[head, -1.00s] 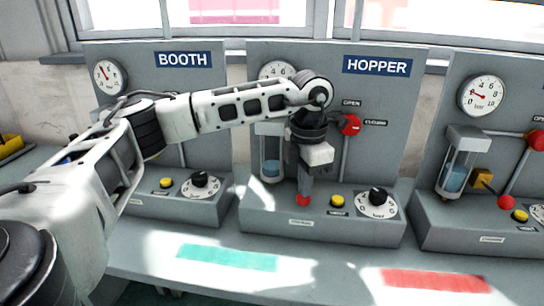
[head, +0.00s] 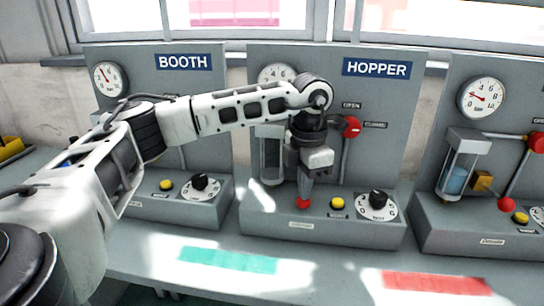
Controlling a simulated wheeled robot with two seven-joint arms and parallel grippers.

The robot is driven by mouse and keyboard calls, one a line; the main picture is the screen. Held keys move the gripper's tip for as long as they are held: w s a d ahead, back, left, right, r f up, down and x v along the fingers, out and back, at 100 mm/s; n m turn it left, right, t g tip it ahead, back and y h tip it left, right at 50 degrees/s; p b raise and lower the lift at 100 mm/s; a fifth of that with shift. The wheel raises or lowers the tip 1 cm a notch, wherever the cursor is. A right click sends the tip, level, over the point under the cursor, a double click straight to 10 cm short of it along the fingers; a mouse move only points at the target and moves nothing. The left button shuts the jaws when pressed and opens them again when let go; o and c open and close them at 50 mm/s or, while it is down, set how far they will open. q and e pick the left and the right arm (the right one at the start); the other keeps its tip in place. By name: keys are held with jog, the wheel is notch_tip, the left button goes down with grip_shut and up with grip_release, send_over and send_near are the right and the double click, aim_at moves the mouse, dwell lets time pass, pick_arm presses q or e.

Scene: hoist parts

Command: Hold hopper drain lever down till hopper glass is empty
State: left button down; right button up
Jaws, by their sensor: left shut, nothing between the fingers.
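The hopper panel (head: 420,110) stands in the middle under a HOPPER sign. My left gripper (head: 303,197) is shut and points down, its tips at the red knob of the hopper drain lever (head: 303,204). The knob sits low, close to the base box; whether the tips touch it I cannot tell for sure. The hopper glass (head: 271,160) is left of the gripper, partly hidden by my arm. It looks dark, with no blue liquid visible in the part that shows. My right gripper is not in view.
The hopper has a red valve knob (head: 351,126), a yellow button (head: 337,203) and a black dial (head: 378,199). My arm partly covers its gauge (head: 277,75). The booth panel (head: 203,110) is left; another station with blue liquid in its glass (head: 456,181) is right.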

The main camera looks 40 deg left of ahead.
pick_arm(q)
jog(key=shift+r+p, duration=2.55)
jog(key=shift+r, duration=0.95)
jog(key=s+d+r, duration=0.3)
jog(key=s+d, duration=0.2)
jog(key=s, duration=0.3)
jog(key=shift+s+d+p, duration=0.15)
jog(key=shift+s+p, duration=0.1)
jog(key=shift+p, duration=0.2)
jog(key=c, duration=2.1)
grip_release()
jog(key=shift+c, duration=0.2)
